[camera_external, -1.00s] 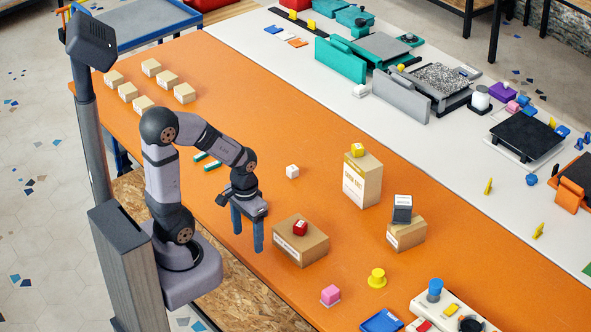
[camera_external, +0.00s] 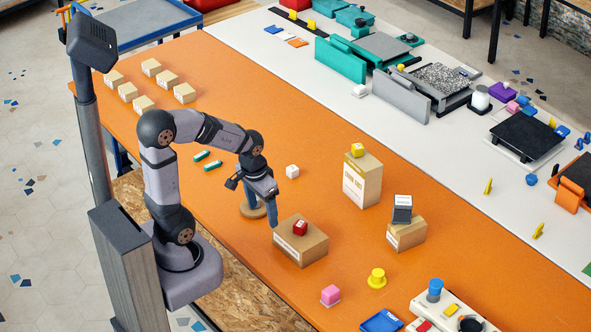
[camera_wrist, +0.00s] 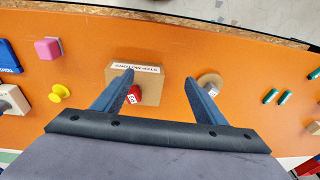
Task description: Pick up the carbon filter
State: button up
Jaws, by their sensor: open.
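A small dark box with a grey top (camera_external: 402,208) sits on a cardboard box (camera_external: 406,236) right of centre. It may be the carbon filter, but I cannot read its label. My gripper (camera_external: 261,211) is open and empty, well to the left of it. The gripper points down by the left side of another cardboard box (camera_external: 312,248) that carries a red cube (camera_external: 299,227). In the wrist view my gripper (camera_wrist: 159,78) has its left finger over that box (camera_wrist: 152,90) beside the red cube (camera_wrist: 133,95). The dark box is not visible there.
A brown disc (camera_wrist: 210,80) lies by the right finger. A tall carton (camera_external: 361,184) with a yellow cube (camera_external: 357,150), a white cube (camera_external: 292,171), a yellow spool (camera_external: 377,278) and a pink block (camera_external: 330,295) stand on the orange table. Green pieces (camera_external: 213,165) lie farther left.

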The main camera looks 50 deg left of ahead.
jog(key=w+d+m+t+h+b, duration=0.25)
jog(key=w+t, duration=0.65)
jog(key=w, duration=1.7)
jog(key=m+t+h, duration=0.2)
jog(key=m+h, duration=0.4)
jog(key=h, duration=0.4)
send_near(403, 208)
jog(key=w+a+r, duration=0.1)
jog(key=w+r, duration=0.2)
jog(key=w, duration=0.2)
notch_tip(403, 208, down, 6)
jog(key=h, duration=0.1)
jog(key=shift+s+d+p+x, duration=0.15)
jog(key=shift+p+x, duration=0.25)
jog(key=shift+x, duration=0.55)
jog(key=shift+s+d+p+x, duration=0.1)
jog(key=shift+p+x, duration=0.3)
jog(key=shift+x, duration=0.55)
jog(key=shift+s+d+p+x, duration=0.15)
jog(key=shift+p+x, duration=0.25)
jog(key=shift+x, duration=1.3)
jog(key=c, duration=1.3)
